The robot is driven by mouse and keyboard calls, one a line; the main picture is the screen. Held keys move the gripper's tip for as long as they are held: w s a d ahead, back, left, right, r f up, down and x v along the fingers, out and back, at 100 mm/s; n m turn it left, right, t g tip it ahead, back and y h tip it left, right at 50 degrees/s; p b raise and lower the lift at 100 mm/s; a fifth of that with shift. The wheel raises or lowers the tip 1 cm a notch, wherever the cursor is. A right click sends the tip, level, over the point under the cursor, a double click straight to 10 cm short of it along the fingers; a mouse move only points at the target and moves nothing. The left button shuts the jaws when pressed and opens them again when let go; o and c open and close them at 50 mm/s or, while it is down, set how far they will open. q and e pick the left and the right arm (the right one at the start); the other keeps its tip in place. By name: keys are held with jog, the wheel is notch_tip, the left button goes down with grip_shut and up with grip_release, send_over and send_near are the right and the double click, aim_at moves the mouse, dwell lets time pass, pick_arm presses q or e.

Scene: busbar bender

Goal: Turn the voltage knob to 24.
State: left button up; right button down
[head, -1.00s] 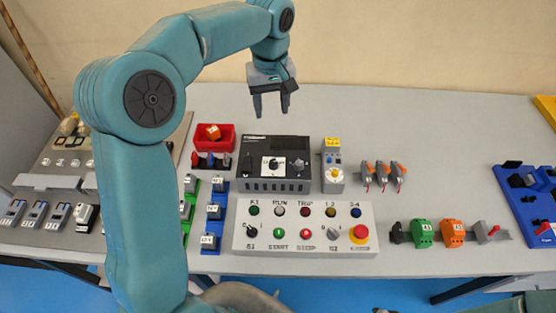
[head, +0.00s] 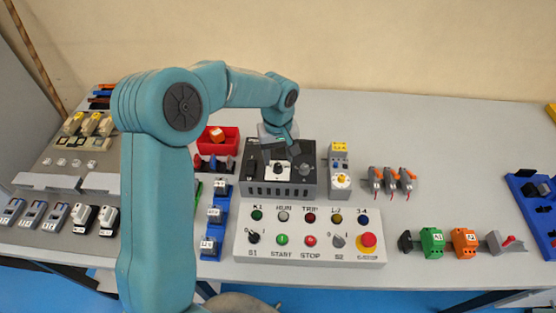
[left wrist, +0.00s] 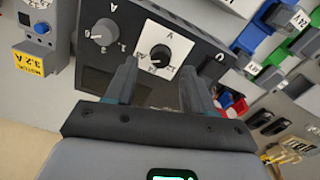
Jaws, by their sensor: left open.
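The power supply (head: 308,184) is a dark box with knobs on its top face, on the table. The voltage knob (left wrist: 160,59) is black, on a white plate marked V, with small numbers around it; its setting is too small to read surely. In the head view the knob (head: 279,168) shows just in front of my left gripper (head: 280,152). The left gripper (left wrist: 160,72) is open and empty, pointing at the panel, its fingers on either side of the knob's line; contact cannot be told. My right gripper is not in view.
A grey knob marked A (left wrist: 103,33) sits beside the voltage knob. A button panel (head: 310,230) lies in front of the supply, a red bin (head: 226,142) behind to the left, and a grey module (head: 340,170) to the right. The table's back right is clear.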

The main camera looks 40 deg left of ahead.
aim_at(278, 166)
pick_arm(q)
jog(key=shift+f, duration=0.8)
jog(key=shift+s+f, duration=0.3)
jog(key=shift+f, duration=0.3)
jog(key=shift+w+f, duration=0.2)
jog(key=shift+w, duration=0.1)
jog(key=shift+s+r, duration=0.1)
grip_shut()
